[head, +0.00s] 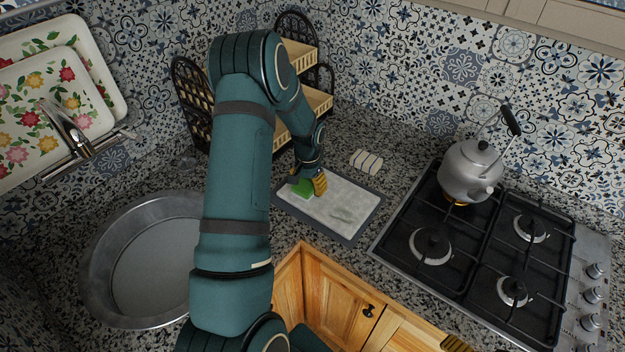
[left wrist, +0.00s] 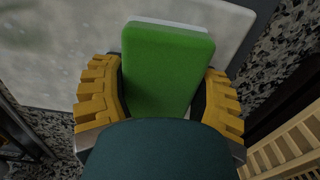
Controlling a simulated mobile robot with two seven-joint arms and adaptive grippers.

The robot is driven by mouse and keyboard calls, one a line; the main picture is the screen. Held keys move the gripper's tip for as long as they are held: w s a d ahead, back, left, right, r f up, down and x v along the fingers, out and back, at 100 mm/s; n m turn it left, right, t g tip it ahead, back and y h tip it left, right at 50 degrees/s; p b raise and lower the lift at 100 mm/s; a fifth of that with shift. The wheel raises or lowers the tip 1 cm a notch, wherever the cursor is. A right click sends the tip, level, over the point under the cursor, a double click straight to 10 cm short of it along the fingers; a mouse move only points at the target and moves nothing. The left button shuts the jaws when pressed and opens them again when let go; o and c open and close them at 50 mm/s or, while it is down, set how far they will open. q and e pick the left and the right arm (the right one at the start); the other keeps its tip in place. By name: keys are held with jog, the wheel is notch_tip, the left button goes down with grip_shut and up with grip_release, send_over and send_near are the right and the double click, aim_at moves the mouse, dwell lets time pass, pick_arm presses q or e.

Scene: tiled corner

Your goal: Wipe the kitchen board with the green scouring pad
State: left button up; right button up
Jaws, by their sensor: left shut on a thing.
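The kitchen board (head: 341,207) is a pale slab with a dark grey border, flat on the counter right of the sink. A faint greyish mark (head: 343,216) shows on its right part. My left gripper (head: 308,186) is over the board's left end, its yellow fingers shut on the green scouring pad (head: 302,189). In the left wrist view the pad (left wrist: 166,68) sits between both yellow fingers, with a pale edge at its far side. The board (left wrist: 60,50) lies beneath it; I cannot tell whether the pad touches it. At the head view's bottom edge a bit of yellow, likely my right gripper, shows.
A round metal sink (head: 110,262) lies left. A gas hob (head: 470,262) with a kettle (head: 470,172) stands right. A small white ribbed thing (head: 366,162) lies behind the board. A tiered rack (head: 318,101) stands in the corner. Flowered trays (head: 40,108) lean left.

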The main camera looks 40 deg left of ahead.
aim_at(298, 199)
pick_arm(q)
jog(key=shift+s+d+f, duration=0.1)
jog(key=shift+s+d, duration=0.05)
jog(key=shift+s, duration=1.05)
jog(key=shift+s+d+f, duration=0.1)
jog(key=shift+s+d, duration=0.05)
jog(key=shift+s, duration=1)
